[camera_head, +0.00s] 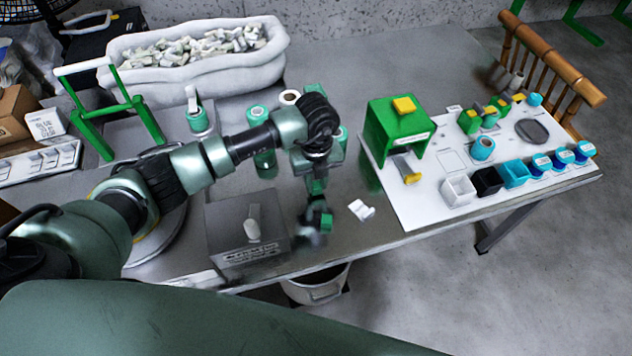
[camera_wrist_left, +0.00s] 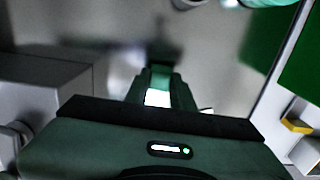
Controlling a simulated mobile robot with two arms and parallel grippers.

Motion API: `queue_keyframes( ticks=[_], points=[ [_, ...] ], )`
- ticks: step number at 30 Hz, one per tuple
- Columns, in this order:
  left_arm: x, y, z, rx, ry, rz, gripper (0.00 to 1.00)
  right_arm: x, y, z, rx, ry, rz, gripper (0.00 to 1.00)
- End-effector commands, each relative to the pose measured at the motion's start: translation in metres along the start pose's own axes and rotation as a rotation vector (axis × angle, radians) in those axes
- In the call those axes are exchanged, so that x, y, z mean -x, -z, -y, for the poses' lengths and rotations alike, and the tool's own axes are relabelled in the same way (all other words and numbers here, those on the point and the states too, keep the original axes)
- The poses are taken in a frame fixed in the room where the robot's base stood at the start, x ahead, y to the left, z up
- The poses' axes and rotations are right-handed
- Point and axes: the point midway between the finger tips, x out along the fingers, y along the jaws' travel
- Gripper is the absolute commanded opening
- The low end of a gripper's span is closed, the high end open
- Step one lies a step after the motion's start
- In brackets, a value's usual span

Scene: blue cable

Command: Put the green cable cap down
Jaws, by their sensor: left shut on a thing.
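My left gripper (camera_head: 318,228) points down over the front part of the grey table, between a grey box and a white board. It is shut on a small green piece, which I take to be the green cable cap (camera_head: 326,222). In the left wrist view, the green cap (camera_wrist_left: 160,73) shows between the fingers, with a bright white patch nearer the camera. The fingers hide much of the cap. I cannot tell whether it touches the table. My right gripper is not in view.
The grey box (camera_head: 248,228) stands close left of the gripper. A small white piece (camera_head: 361,210) lies to its right. The white board (camera_head: 425,212) holds a green stand (camera_head: 400,130) and several small bins. The table's front edge is near, with a bucket (camera_head: 318,287) below.

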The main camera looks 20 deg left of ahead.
Motion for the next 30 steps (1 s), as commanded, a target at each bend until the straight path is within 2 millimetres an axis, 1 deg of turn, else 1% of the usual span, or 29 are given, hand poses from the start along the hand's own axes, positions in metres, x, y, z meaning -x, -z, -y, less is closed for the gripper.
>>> queue_keyframes(
  ticks=[1,3,9,13,14,15,16,25,27,29,30],
  points=[
    [-0.005,0.001,0.0,0.0,-0.001,-0.001,0.0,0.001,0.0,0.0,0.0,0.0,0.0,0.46],
    [-0.009,0.0,0.0,0.0,0.0,0.0,0.0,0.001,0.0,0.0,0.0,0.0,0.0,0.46],
    [-0.008,0.0,0.0,0.0,0.0,0.001,0.0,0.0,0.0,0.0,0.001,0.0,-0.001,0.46],
    [-0.013,0.0,0.0,0.0,0.0,0.001,0.0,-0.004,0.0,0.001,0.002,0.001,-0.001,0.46],
    [-0.011,0.0,0.0,0.0,0.0,0.001,0.32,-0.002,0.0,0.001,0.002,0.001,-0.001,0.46],
    [-0.011,0.0,0.0,0.0,0.0,0.001,0.43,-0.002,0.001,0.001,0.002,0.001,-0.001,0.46],
    [-0.011,0.0,0.0,0.0,0.0,0.001,0.46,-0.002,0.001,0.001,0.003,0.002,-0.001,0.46],
    [-0.01,0.0,0.0,0.0,0.0,0.001,0.46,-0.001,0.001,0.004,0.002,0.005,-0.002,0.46],
    [-0.005,0.0,0.0,0.0,0.0,0.001,0.46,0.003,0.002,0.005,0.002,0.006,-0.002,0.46],
    [-0.001,-0.001,0.001,-0.001,0.003,0.002,0.46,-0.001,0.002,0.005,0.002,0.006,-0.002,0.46],
    [0.005,-0.001,0.001,-0.001,0.004,0.004,0.46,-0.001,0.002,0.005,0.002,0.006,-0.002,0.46]
  ],
)
